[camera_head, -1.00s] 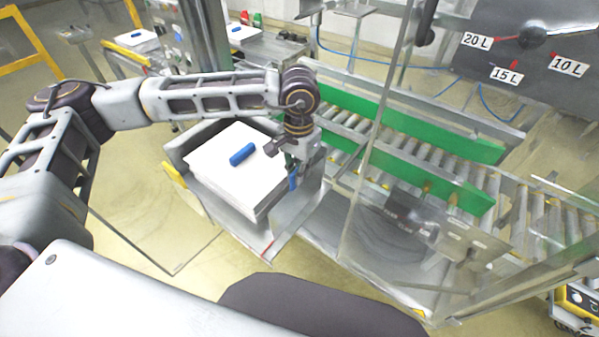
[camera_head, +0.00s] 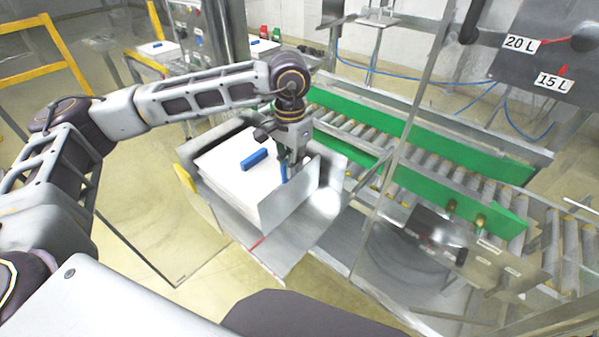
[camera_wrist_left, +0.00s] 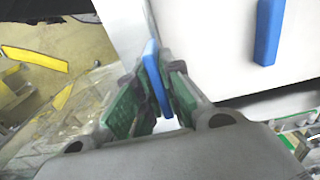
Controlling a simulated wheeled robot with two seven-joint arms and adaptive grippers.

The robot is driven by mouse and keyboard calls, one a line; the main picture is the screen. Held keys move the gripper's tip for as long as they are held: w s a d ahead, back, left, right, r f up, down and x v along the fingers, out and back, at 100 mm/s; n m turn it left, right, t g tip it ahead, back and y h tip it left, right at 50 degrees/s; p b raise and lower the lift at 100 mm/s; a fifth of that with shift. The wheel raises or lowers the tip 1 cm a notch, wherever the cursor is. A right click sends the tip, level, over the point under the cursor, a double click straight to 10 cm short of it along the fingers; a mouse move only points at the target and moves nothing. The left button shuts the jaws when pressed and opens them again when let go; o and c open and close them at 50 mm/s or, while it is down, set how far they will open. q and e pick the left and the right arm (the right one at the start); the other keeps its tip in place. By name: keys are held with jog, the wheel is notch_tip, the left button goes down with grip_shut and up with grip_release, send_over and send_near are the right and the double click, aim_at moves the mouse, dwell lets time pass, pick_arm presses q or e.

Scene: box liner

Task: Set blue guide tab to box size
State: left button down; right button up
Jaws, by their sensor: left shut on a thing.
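My left gripper (camera_head: 285,172) reaches down at the right side of the white stack (camera_head: 222,172). It is shut on the upright blue guide tab (camera_head: 283,182). In the left wrist view the blue tab (camera_wrist_left: 152,62) stands between the green-padded fingers (camera_wrist_left: 150,95), beside the white stack (camera_wrist_left: 210,50). A metal guide plate (camera_head: 290,207) stands along the stack's right side at the tab. A separate blue block (camera_head: 254,159) lies on top of the stack; it also shows in the left wrist view (camera_wrist_left: 268,30). My right gripper is not in view.
A roller conveyor (camera_head: 400,165) with green side rails (camera_head: 455,200) runs behind and to the right. A clear panel edge (camera_head: 398,150) stands between. A dial panel with 20 L and 15 L labels (camera_head: 553,82) is at the top right. A red line (camera_head: 256,243) marks the metal tray.

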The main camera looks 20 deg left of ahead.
pick_arm(q)
jog(key=shift+w+a, duration=0.25)
jog(key=shift+a, duration=0.4)
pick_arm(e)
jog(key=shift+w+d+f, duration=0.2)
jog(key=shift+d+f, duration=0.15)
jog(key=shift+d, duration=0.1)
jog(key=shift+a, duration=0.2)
pick_arm(q)
jog(key=c, duration=1.6)
grip_release()
jog(key=shift+c, duration=0.2)
jog(key=shift+o, duration=0.4)
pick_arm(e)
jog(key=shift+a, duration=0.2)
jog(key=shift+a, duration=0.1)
pick_arm(q)
jog(key=shift+r, duration=0.1)
notch_tip(320, 180, up, 12)
